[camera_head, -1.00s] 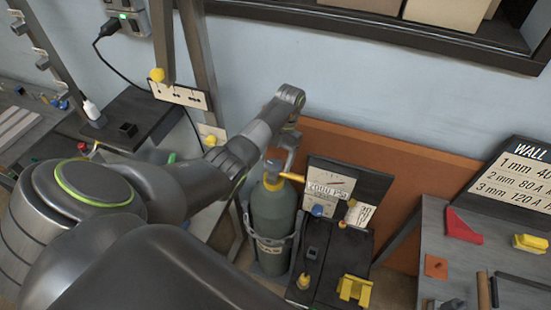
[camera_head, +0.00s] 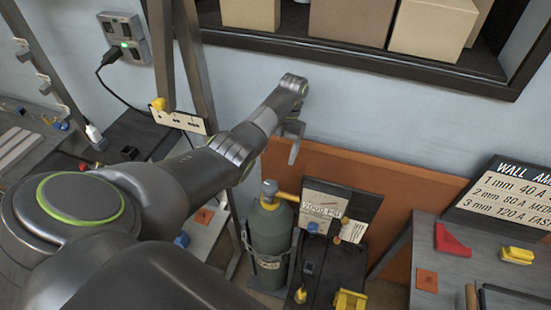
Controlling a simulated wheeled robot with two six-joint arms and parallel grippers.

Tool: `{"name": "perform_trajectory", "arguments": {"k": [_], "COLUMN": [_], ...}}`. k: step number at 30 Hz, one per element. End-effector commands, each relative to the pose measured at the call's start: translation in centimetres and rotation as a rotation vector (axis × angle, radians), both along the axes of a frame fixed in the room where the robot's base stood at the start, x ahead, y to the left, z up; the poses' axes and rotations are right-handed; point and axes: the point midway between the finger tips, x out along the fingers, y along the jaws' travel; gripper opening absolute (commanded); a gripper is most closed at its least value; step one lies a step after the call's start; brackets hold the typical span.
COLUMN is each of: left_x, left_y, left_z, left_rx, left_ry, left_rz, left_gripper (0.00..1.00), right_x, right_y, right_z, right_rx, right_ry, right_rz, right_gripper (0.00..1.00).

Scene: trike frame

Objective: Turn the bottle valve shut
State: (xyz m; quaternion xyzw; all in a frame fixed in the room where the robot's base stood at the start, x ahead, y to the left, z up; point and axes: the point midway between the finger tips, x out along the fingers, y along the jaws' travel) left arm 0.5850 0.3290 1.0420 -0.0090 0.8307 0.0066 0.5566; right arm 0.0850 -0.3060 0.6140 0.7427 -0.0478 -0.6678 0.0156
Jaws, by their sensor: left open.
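A grey-green gas bottle (camera_head: 270,240) stands upright in a dark holder, low in the middle of the head view. Its grey valve knob (camera_head: 269,187) sits on top, with a yellow fitting (camera_head: 287,197) pointing right beside it. My left arm reaches in from the left. My left gripper (camera_head: 293,152) is open, above and slightly right of the valve, apart from it and empty. Only part of its fingers shows. My right gripper is not in view.
A dark welder box with a label (camera_head: 322,206) stands right of the bottle. An orange board (camera_head: 410,190) is behind. A grey table (camera_head: 480,262) with a red block (camera_head: 452,240) and a sign is at right. A shelf with boxes (camera_head: 430,30) is above.

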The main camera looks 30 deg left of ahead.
Motion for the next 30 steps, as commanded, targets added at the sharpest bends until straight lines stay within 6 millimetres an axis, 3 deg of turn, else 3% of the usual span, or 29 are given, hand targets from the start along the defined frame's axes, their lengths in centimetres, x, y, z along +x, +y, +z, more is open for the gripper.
{"name": "perform_trajectory", "arguments": {"k": [6, 17, 20, 25, 30], "left_x": [0.4, 0.7, 1.5, 3.9, 6.0], "left_y": [0.0, -0.5, -1.8, -6.4, -11.0], "left_z": [1.0, 0.2, -1.3, -4.1, -3.5], "left_rx": [0.0, -0.026, -0.093, -0.31, -0.557], "left_ry": [0.0, -0.034, -0.129, -0.423, -0.746], "left_rz": [0.0, -0.005, -0.013, 0.001, 0.098], "left_gripper": [0.74, 0.73, 0.73, 0.73, 0.73], "right_x": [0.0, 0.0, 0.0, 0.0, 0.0], "right_y": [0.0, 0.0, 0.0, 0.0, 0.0], "right_z": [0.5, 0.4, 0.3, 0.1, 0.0], "right_rx": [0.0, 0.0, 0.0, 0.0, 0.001], "right_ry": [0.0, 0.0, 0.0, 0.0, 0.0], "right_rz": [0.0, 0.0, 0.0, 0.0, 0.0], "right_gripper": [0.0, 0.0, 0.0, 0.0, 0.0]}}
